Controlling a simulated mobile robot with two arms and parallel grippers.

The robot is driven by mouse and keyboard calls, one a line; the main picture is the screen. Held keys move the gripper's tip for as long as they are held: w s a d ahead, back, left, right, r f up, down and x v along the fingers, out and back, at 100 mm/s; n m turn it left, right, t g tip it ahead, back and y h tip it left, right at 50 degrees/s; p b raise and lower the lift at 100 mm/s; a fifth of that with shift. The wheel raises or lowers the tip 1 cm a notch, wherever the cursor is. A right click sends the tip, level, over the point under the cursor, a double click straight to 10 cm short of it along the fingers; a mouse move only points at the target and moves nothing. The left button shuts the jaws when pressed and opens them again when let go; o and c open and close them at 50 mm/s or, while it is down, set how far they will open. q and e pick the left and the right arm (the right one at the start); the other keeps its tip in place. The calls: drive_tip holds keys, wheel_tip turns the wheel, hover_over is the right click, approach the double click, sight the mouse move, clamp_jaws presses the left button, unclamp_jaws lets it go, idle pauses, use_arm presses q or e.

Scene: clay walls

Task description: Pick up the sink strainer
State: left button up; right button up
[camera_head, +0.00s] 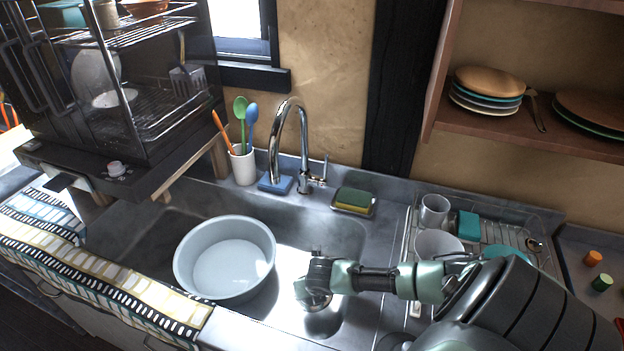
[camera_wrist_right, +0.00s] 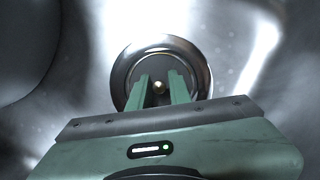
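The sink strainer (camera_wrist_right: 197,62) is a round metal disc with a shiny rim, a dark centre and a small brass-coloured knob. In the right wrist view it lies below my right gripper (camera_wrist_right: 161,84). The two green fingers are apart, with the knob showing in the gap between them and not visibly touched. In the head view, my right gripper (camera_head: 317,286) reaches down into the sink from the right, over the strainer (camera_head: 319,303), and hides much of it. My left gripper is not in view.
A grey-white round basin (camera_head: 225,288) stands in the sink, left of my right gripper. The faucet (camera_head: 300,150) rises behind. A sponge on a holder (camera_head: 354,201) sits on the back ledge. A dish rack (camera_head: 535,245) with mugs is at the right.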

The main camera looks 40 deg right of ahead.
clamp_jaws()
wheel_tip(320, 180, up, 20)
drive_tip(key=p, duration=0.1)
idle(0.6)
